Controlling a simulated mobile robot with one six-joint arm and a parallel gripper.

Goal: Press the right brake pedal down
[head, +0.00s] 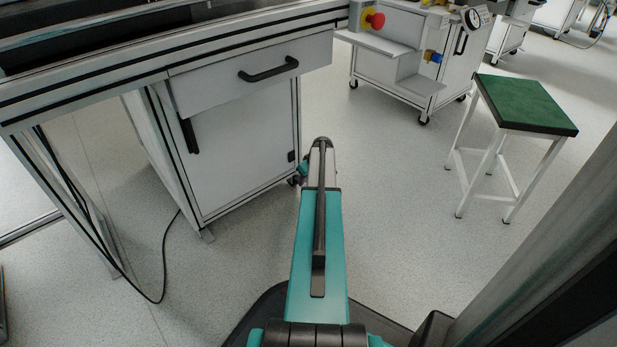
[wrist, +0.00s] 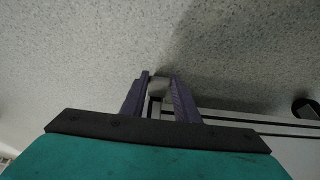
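No brake pedal can be made out in either view. My gripper (wrist: 160,80) shows in the wrist view as two purple fingers, set apart and leaning in toward their tips. A pale rounded piece (wrist: 159,88) shows in the gap between them; it looks like a foot of the cabinet frame beyond, and I see no clear grip on it. In the head view my teal arm reaches away from me over the floor, and its end hides most of the gripper near the cabinet's lower right corner.
A grey cabinet (head: 240,140) with a drawer stands under the workbench (head: 150,78) at left. A black cable (head: 165,265) hangs to the floor. A green-topped stool (head: 525,103) stands at right, and a cart with a red button (head: 375,19) behind. Floor between is clear.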

